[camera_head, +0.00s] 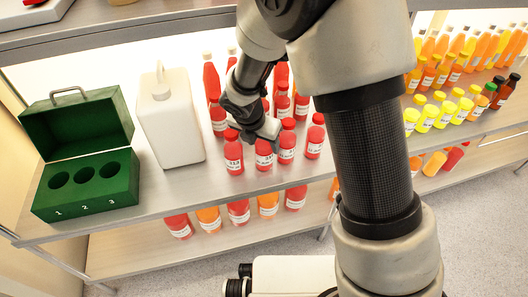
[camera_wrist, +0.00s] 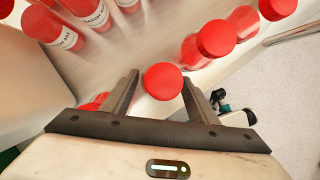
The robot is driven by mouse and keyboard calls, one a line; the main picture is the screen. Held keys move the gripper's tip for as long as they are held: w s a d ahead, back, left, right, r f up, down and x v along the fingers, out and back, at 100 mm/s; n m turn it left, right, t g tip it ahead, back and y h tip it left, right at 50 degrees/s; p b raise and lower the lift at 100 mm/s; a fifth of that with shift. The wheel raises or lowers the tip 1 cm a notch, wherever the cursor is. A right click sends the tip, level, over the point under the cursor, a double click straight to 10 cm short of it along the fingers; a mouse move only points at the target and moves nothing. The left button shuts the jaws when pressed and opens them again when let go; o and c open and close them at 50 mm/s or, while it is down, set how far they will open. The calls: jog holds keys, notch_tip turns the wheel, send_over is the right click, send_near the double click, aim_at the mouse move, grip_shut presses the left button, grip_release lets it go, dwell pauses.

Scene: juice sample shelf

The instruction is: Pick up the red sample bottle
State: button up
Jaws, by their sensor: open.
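Several red sample bottles with red caps and white labels stand on the shelf. My gripper (camera_head: 256,130) is down among the front ones in the head view. In the wrist view its fingers (camera_wrist: 160,78) are open on either side of one red cap (camera_wrist: 163,81). This seems to be the front red bottle (camera_head: 263,154) in the head view, its top partly hidden by my gripper. I cannot tell whether either finger touches it. Neighbouring red bottles (camera_head: 233,153) (camera_head: 287,146) stand close on both sides.
An open green box (camera_head: 95,190) with three numbered holes and a white jug (camera_head: 172,125) stand to the left. Yellow and orange bottles (camera_head: 432,115) stand on the right. More bottles (camera_head: 238,212) sit on the lower shelf. Bare shelf (camera_head: 200,185) lies in front of the jug.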

jog(key=shift+w+d+f, duration=0.1)
jog(key=shift+w+f, duration=0.05)
jog(key=shift+f, duration=0.3)
jog(key=c, duration=1)
jog(key=shift+r, duration=0.15)
